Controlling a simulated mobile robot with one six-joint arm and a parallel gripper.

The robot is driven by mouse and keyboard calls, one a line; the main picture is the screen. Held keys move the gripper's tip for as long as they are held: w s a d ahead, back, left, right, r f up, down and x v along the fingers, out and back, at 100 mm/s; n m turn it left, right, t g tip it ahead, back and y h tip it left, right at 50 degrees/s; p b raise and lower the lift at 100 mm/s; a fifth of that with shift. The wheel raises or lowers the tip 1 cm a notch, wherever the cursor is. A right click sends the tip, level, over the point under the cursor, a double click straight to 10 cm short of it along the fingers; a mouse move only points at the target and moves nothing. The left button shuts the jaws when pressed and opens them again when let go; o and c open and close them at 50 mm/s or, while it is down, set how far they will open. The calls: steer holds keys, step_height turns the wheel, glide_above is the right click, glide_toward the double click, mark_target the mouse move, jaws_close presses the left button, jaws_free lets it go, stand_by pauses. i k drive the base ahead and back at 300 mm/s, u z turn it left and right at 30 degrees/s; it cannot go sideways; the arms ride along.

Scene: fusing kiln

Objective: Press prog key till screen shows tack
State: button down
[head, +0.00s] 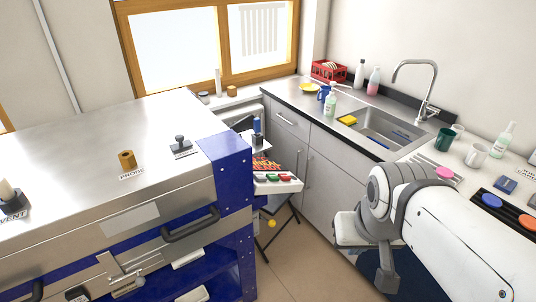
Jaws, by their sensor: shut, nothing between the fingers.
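A small white panel (277,185) with a row of red, green and dark keys stands on a black-legged stand just right of the kiln. Its key labels are too small to read, so I cannot tell which is the prog key. A dark piece with red and yellow markings (266,164) is right behind the keys; I cannot tell whether it is the screen, and no word on it is legible. My arm comes in from the lower right and bends to the right of the panel, apart from it. I cannot make out my gripper in this view.
The large steel-and-blue kiln (95,140) fills the left, with a handle (190,226) on its front. A counter with a sink (385,130), cups and bottles runs along the back right. Grey cabinets (330,180) stand below. Some floor (300,262) is clear between kiln and cabinets.

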mark_target(259, 176)
steer(key=i, duration=0.85)
steer(key=u, duration=0.05)
